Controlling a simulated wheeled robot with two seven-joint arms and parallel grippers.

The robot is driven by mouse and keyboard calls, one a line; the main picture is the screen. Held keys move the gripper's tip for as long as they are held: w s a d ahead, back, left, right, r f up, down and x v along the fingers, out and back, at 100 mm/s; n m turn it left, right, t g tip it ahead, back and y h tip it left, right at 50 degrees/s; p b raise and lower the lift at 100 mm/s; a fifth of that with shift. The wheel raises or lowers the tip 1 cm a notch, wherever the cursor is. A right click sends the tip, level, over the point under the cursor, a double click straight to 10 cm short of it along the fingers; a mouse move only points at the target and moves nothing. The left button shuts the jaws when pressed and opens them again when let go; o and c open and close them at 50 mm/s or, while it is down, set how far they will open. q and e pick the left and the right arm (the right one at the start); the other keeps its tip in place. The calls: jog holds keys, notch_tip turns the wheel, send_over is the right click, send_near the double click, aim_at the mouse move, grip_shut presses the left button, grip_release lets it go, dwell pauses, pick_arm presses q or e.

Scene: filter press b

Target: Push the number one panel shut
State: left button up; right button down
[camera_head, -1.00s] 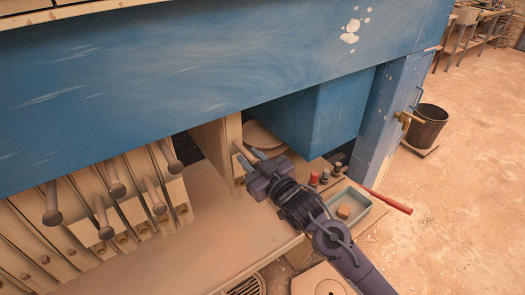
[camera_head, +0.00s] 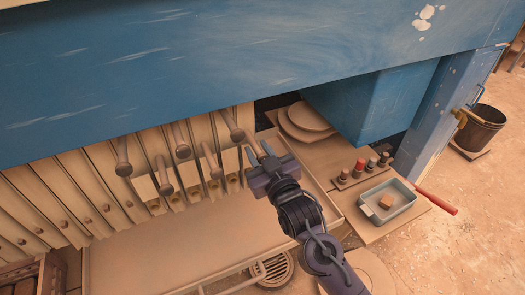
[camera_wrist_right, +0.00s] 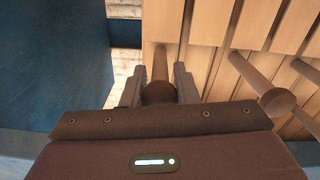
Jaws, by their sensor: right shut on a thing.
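The end panel (camera_head: 246,118) is a tan plate at the right end of a row of similar panels (camera_head: 70,185) under the blue beam. It stands close against the row in the head view; any thin seam is hard to judge. My right gripper (camera_head: 255,155) is at this panel, with its fingers either side of the panel's round peg handle. In the wrist view the handle (camera_wrist_right: 160,70) sits between the two fingers (camera_wrist_right: 158,84), which are shut on it. No number is readable on the panel. My left gripper is not in view.
Other peg handles (camera_head: 232,128) stick out just left of my gripper. To the right are round plates (camera_head: 305,120), a blue box housing (camera_head: 375,105), several small knobs (camera_head: 360,165), and a tray (camera_head: 405,208) with a block. A bucket (camera_head: 483,125) stands farther right.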

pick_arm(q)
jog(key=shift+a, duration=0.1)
pick_arm(e)
jog(key=shift+s+a, duration=0.1)
jog(key=shift+a, duration=0.15)
jog(key=c, duration=1.4)
grip_release()
jog(key=shift+c, duration=0.2)
jog(key=shift+o, duration=1.3)
jog(key=shift+a, duration=0.1)
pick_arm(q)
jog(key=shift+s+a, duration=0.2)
pick_arm(e)
jog(key=shift+o, duration=0.2)
jog(key=shift+s, duration=0.1)
jog(key=shift+s+d+f, duration=0.15)
jog(key=shift+s+d, duration=0.15)
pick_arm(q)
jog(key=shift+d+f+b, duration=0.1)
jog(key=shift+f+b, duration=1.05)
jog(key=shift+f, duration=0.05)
pick_arm(e)
jog(key=v, duration=0.7)
